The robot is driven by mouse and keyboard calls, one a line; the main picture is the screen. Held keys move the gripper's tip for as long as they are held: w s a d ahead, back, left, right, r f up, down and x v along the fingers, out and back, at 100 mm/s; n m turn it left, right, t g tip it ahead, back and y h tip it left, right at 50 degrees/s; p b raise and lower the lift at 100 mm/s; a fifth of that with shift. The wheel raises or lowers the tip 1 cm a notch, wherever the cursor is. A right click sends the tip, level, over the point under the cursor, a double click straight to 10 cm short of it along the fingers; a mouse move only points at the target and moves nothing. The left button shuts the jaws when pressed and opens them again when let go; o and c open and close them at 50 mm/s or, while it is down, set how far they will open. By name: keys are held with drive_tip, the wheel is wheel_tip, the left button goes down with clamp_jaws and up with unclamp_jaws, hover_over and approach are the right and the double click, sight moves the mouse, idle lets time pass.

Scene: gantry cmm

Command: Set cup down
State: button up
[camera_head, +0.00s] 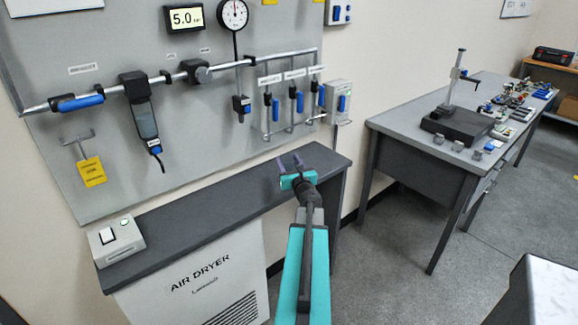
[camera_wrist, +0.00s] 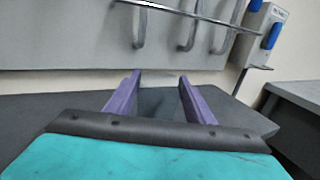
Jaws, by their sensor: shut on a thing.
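My gripper (camera_head: 290,162) is over the right part of the dark grey top of the air dryer (camera_head: 215,210). In the wrist view its two purple fingers (camera_wrist: 159,78) stand apart, shut on a faint, see-through greyish thing (camera_wrist: 160,102) between them, which I take for the cup. Its outline is hard to make out, and its lower part is hidden behind the gripper's dark bar. In the head view the cup cannot be told apart. I cannot tell whether it touches the top.
A grey panel with pipes (camera_head: 225,66) and blue-handled valves rises behind the top. A small switch box (camera_head: 117,240) stands at the top's left end. The middle of the top is bare. A workbench (camera_head: 395,122) with parts stands at the right.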

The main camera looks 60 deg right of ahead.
wheel_tip(320, 180, up, 2)
drive_tip(key=b+v, duration=0.1)
drive_tip(key=v, duration=0.4)
drive_tip(key=shift+s+a+r, duration=0.15)
drive_tip(key=shift+s+a, duration=0.05)
drive_tip(key=shift+a, duration=0.1)
drive_tip(key=shift+r+p+v, duration=0.25)
drive_tip(key=shift+p+v, duration=0.25)
drive_tip(key=shift+v, duration=0.75)
drive_tip(key=p, duration=0.4)
drive_tip(key=shift+s+a, duration=0.2)
drive_tip(key=p, duration=0.4)
drive_tip(key=shift+s+a+r, duration=0.15)
drive_tip(key=shift+s+a, duration=0.2)
drive_tip(key=shift+s, duration=0.05)
